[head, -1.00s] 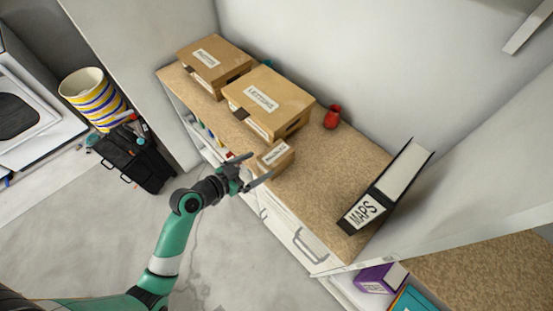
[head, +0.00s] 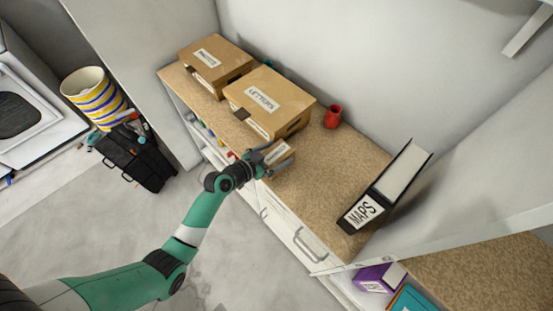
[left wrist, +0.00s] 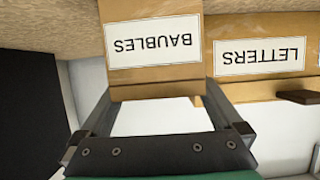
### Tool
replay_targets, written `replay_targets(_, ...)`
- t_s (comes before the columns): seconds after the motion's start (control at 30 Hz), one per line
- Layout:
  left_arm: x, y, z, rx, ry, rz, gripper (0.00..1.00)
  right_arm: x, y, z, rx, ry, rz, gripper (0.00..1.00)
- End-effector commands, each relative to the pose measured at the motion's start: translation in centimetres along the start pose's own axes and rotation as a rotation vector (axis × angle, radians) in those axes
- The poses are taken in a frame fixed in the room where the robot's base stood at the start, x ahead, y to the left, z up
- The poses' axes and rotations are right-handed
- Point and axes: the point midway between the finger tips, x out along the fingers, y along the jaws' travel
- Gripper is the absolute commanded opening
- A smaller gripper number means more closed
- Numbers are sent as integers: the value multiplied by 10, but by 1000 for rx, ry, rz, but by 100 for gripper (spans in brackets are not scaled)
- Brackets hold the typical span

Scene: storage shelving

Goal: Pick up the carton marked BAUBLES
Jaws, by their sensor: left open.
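The small brown carton (head: 279,151) stands at the front edge of the shelf top, in front of the box marked LETTERS (head: 290,98). In the left wrist view the carton (left wrist: 153,74) shows a white label reading BAUBLES, upside down. My left gripper (head: 277,160) is open at the carton, with a finger on each side of it. The left wrist view shows the two fingers (left wrist: 162,104) spread to either side of the carton's near end. I cannot tell whether they touch it. The gripper partly hides the carton in the head view. My right gripper is not in view.
Another brown box (head: 222,70) stands at the back left. A red vase (head: 332,117) is behind the carton, near the wall. A leaning binder marked MAPS (head: 385,190) stands to the right. The cork surface (head: 325,170) between carton and binder is clear.

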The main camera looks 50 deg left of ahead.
Motion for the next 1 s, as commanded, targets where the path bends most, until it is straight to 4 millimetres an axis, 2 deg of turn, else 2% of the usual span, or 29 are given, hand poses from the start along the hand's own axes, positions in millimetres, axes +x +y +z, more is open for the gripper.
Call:
replay_targets(0.03, 0, 0, 0, 0, 0, 0, 95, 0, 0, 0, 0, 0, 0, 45)
replay_targets(0.07, 0, 0, 0, 0, 0, 0, 89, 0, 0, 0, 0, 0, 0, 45)
replay_targets(0.53, 0, 0, 0, -1, 0, -1, 5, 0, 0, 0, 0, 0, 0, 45)
replay_targets(0.83, -1, 0, -4, 0, 3, -1, 4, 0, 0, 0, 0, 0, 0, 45)
replay_targets(1.0, -7, -1, -18, 2, 7, -2, 4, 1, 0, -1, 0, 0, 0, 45)
